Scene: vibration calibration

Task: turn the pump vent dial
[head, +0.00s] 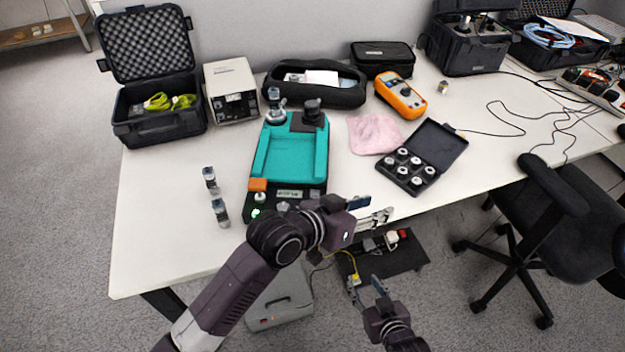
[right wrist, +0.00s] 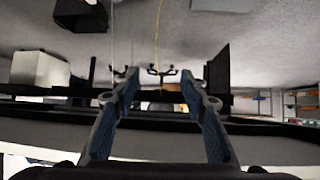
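No dial labelled as the pump vent stands out. A teal device (head: 290,153) on the table has a small dark knob on its rear right corner (head: 312,107) and small controls with a green light at its front. My left gripper (head: 375,210) is open and empty, just right of the device's front end, near the table's front edge. My right gripper (head: 365,286) is lower, in front of the table edge, open and empty. Its two blue fingers stand apart in the right wrist view (right wrist: 160,100). A grey box (head: 280,303) sits on the floor, partly hidden by my left arm.
An open black case of small cylinders (head: 408,168), a pink cloth (head: 374,134) and an orange meter (head: 400,95) lie right of the device. A black chair (head: 550,230) is at right. The table's left front is clear.

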